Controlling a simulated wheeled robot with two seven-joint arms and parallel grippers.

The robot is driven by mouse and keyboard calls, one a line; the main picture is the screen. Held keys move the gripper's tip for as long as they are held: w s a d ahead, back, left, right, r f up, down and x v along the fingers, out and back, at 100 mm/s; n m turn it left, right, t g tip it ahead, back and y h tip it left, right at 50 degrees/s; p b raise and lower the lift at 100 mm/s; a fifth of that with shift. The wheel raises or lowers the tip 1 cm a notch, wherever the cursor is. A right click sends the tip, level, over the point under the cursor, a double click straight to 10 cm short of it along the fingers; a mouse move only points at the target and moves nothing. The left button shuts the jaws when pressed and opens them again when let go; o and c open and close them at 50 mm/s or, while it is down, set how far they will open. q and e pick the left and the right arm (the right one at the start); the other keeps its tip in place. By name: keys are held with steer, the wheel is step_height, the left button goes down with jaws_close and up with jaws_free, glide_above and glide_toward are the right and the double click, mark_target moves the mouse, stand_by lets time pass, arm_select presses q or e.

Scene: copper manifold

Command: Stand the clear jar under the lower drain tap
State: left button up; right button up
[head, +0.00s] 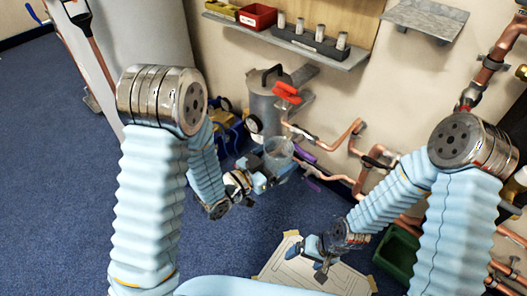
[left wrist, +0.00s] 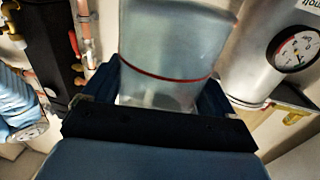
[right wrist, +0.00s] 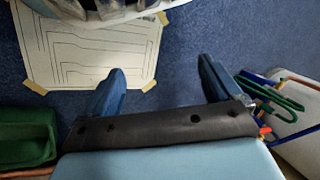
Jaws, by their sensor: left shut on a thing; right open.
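The clear jar (head: 278,150) is held upright off the floor by my left gripper (head: 270,174), in front of the grey metal cylinder. In the left wrist view the jar (left wrist: 170,50) stands between the fingers and shows a red line around it. A red-handled valve (head: 287,93) sits on the pipework above and behind the jar. Purple handles (head: 304,152) show low on the pipes just right of the jar; I cannot tell which is the lower drain tap. My right gripper (head: 322,266) is open and empty above the paper sheet; its spread fingers show in the right wrist view (right wrist: 160,85).
Copper pipes (head: 345,135) run along the wall. A taped drawing sheet (head: 345,284) lies on the blue floor, with a green bin (head: 397,250) to its right. A gauge (left wrist: 295,47) is on the metal cylinder (left wrist: 235,40). The carpet at left (head: 50,150) is clear.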

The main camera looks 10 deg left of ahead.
steer(key=shift+o, duration=0.5)
steer(key=a+r+n+h, duration=0.2)
steer(key=a+r, duration=0.3)
steer(key=r, duration=0.1)
steer(key=shift+w+r+g, duration=0.25)
steer(key=shift+r+g, duration=0.15)
steer(key=w+a+r+m+t+h, duration=0.1)
steer(key=w+a+r+t, duration=0.15)
steer(key=r, duration=0.75)
steer(key=w+a+r+m+t+h, duration=0.1)
steer(key=w+a+r+t+h, duration=0.2)
steer(key=r, duration=0.6)
steer(key=w+a+r+m+t, duration=0.1)
steer(key=a+r+t, duration=0.3)
steer(key=r, duration=0.6)
glide_toward(272, 149)
steer(key=w+d+f, duration=0.1)
steer(key=w+f+t, duration=0.1)
steer(key=shift+d+f, duration=0.25)
steer(key=shift+d, duration=0.15)
steer(key=shift+c, duration=0.5)
